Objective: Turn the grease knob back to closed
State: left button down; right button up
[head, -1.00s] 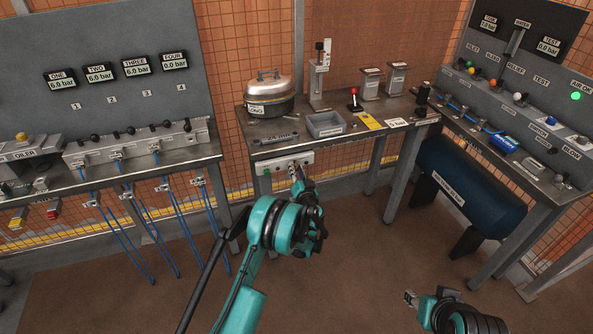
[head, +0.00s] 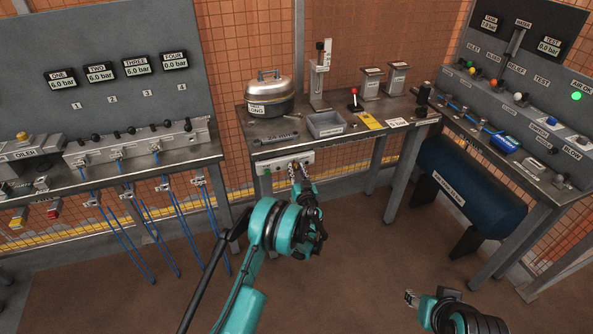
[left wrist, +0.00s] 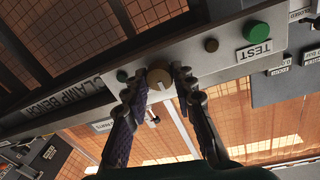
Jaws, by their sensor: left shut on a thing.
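A round tan knob (left wrist: 160,77) with a pale pointer mark sits on a grey control box on the front of the clamp bench. In the left wrist view my left gripper (left wrist: 157,84) has one finger on each side of the knob and is shut on it. In the head view the left gripper (head: 297,172) reaches the grey box (head: 272,167) under the middle bench, and its fingers hide the knob. No grease label on the knob can be read. My right gripper (head: 410,298) is low at the bottom right, away from the benches, too small to judge.
Blue hoses hang at the left bench. The floor in front is clear.

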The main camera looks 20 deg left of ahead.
pick_arm(q)
jog(key=c, duration=1.2)
grip_release()
jog(key=v, duration=0.7)
jog(key=shift+s+d+f, duration=0.1)
jog(key=shift+s, duration=0.1)
